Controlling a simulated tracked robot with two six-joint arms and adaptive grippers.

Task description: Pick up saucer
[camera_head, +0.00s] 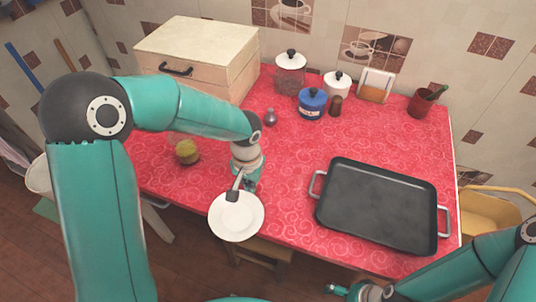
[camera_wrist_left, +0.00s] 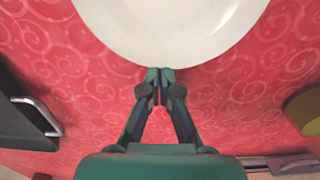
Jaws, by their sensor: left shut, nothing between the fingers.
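The white saucer (camera_head: 238,221) lies face up near the front edge of the red counter, and a part on my left wrist hides some of its far side. It also fills the top of the left wrist view (camera_wrist_left: 170,25), cut off by the frame. My left gripper (camera_head: 251,186) is at the saucer's far rim, pointing down. In the left wrist view its fingertips (camera_wrist_left: 160,76) are together and empty, right by the rim; I cannot tell if they touch it. My right gripper (camera_head: 337,290) is low at the bottom, too small to read its fingers.
A black tray (camera_head: 378,205) with handles lies right of the saucer. A wooden box (camera_head: 198,52), a blue pot (camera_head: 312,104), jars and a red cup (camera_head: 421,103) stand farther back. The cloth's middle is clear.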

